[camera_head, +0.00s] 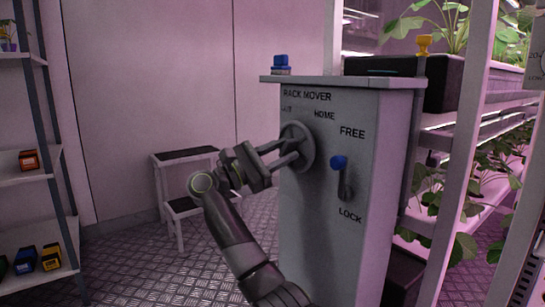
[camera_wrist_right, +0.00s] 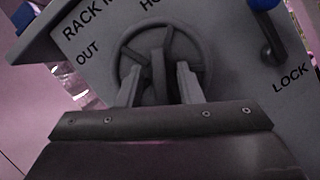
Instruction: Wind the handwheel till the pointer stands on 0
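The grey handwheel (camera_head: 307,143) is on the front of a grey cabinet (camera_head: 320,235) lettered RACK MOVER, OUT and HOME. It also shows in the right wrist view (camera_wrist_right: 203,50), with spokes and a grip (camera_wrist_right: 158,66) sticking out towards me. My right gripper (camera_head: 294,149) is at the wheel. Its fingers in the wrist view (camera_wrist_right: 158,78) stand apart on either side of the grip, with a gap on each side. I cannot make out a pointer or a 0 mark. My left gripper is out of view.
A blue-knobbed lever (camera_head: 341,176) between FREE and LOCK sits right of the wheel, its knob up. A blue object (camera_head: 281,63) stands on the cabinet top. A step stool (camera_head: 184,157) is behind my arm, shelves (camera_head: 28,172) at left, plant racks (camera_head: 468,150) at right.

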